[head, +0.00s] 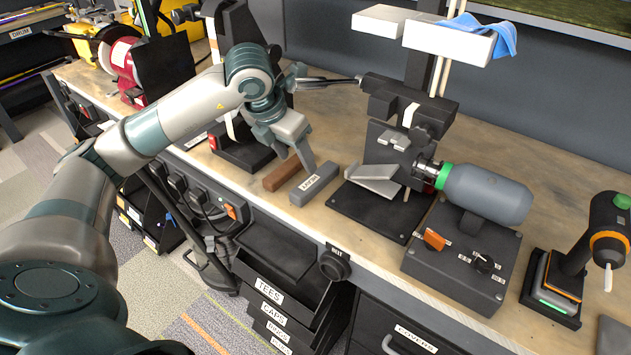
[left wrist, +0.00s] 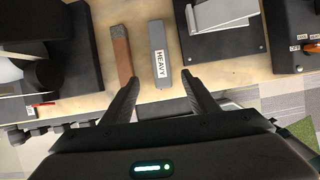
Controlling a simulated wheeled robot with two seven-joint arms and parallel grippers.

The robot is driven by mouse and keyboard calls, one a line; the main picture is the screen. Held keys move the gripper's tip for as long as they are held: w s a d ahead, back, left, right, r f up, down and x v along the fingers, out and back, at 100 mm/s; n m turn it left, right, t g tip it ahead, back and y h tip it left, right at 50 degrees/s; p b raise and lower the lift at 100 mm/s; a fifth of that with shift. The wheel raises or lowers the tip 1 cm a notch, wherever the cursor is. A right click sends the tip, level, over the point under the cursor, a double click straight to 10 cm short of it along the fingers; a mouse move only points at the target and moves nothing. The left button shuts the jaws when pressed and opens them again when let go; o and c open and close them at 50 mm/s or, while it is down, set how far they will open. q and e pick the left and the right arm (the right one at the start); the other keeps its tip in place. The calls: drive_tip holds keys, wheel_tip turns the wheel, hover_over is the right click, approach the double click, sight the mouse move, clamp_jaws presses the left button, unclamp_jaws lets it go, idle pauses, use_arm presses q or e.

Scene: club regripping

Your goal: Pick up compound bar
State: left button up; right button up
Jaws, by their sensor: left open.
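Two bars lie side by side on the workbench: a reddish-brown bar (head: 287,175) and a grey bar (head: 314,184) with a white label. In the left wrist view the grey bar (left wrist: 158,55) has a label reading HEAVY, and the brown bar (left wrist: 122,58) lies to its left. My left gripper (head: 309,163) is open and empty, above the bars. In the left wrist view its fingertips (left wrist: 160,77) are spread, with the grey bar appearing between them and the brown bar near the left fingertip. My right gripper is not in view.
Right of the bars, a black base plate (head: 375,215) carries an angled metal piece and a clamp stand. A grey cylinder machine (head: 485,193) and a drill-like tool (head: 590,240) stand farther right. Labelled drawers (head: 268,292) sit below the bench's front edge.

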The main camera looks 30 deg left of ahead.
sight(310, 182)
use_arm(q)
drive_tip(key=p+x, duration=0.1)
drive_tip(key=x, duration=0.3)
drive_tip(key=shift+f, duration=0.1)
drive_tip(key=shift+w+f+p, duration=0.15)
drive_tip(key=shift+f+p, duration=0.2)
drive_tip(key=shift+w+f, duration=0.1)
drive_tip(key=shift+f, duration=0.1)
drive_tip(key=shift+p+x, duration=0.8)
drive_tip(key=p+x, duration=0.1)
drive_tip(key=x, duration=0.2)
drive_tip(key=shift+d, duration=0.15)
drive_tip(key=shift+w+f, duration=0.2)
drive_tip(key=shift+f, duration=0.1)
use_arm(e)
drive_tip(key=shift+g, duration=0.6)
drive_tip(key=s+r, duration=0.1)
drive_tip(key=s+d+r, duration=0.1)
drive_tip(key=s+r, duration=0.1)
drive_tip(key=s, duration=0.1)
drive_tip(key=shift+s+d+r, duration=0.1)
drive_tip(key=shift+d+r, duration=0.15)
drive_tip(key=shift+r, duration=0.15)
use_arm(q)
drive_tip(key=shift+c, duration=0.2)
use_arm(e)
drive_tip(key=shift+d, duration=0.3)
